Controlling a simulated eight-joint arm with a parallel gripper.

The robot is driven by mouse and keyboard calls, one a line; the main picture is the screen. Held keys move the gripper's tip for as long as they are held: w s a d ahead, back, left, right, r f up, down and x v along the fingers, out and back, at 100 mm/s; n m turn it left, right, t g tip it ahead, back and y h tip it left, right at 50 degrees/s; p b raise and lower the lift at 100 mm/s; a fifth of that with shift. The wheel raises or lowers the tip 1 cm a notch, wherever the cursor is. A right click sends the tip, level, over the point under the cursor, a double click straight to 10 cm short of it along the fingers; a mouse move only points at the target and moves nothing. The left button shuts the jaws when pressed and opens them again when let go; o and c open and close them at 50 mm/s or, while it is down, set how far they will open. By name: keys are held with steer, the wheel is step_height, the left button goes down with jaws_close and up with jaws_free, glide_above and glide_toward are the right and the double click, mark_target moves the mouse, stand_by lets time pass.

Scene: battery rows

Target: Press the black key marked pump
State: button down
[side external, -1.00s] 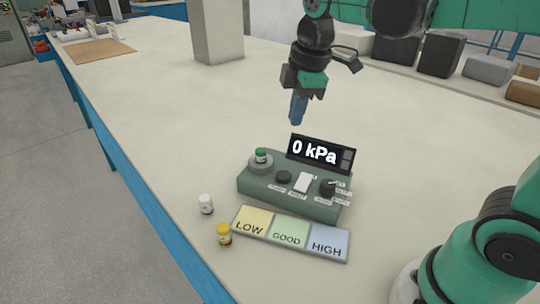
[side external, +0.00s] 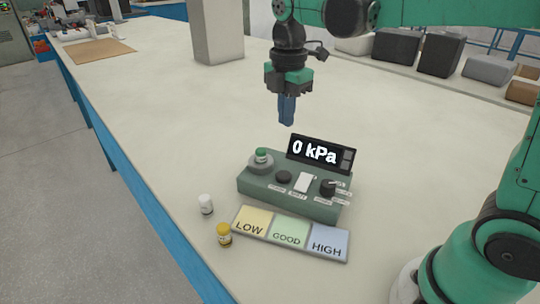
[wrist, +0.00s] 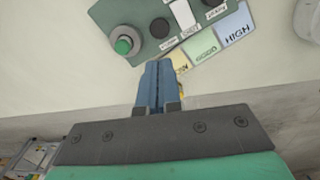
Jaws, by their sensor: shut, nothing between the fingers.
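A green control box (side external: 250,188) stands on the bench with a display (side external: 320,153) reading 0 kPa. On its top is a round black key (side external: 284,177), left of a white rocker switch (side external: 304,182) and a black knob (side external: 327,187). The small labels are too small to read surely. In the wrist view the black key (wrist: 159,28) shows beyond my fingertips. My gripper (side external: 287,122) points down, shut and empty, in the air above and behind the box, clear of the key. It also shows in the wrist view (wrist: 158,66).
A white vial (side external: 206,204) and a yellow vial (side external: 224,235) stand left of the LOW, GOOD, HIGH tray (side external: 237,227).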

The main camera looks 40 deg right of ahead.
mark_target(283, 174)
step_height(283, 174, down, 12)
steer(key=shift+w+d+r, duration=0.1)
steer(key=shift+r, duration=0.05)
stand_by(0.5)
step_height(283, 174, down, 2)
steer(key=shift+w, duration=0.1)
steer(key=shift+r, duration=0.15)
step_height(283, 174, up, 14)
steer(key=shift+s+r, duration=0.15)
steer(key=shift+s, duration=0.05)
stand_by(0.5)
stand_by(2.5)
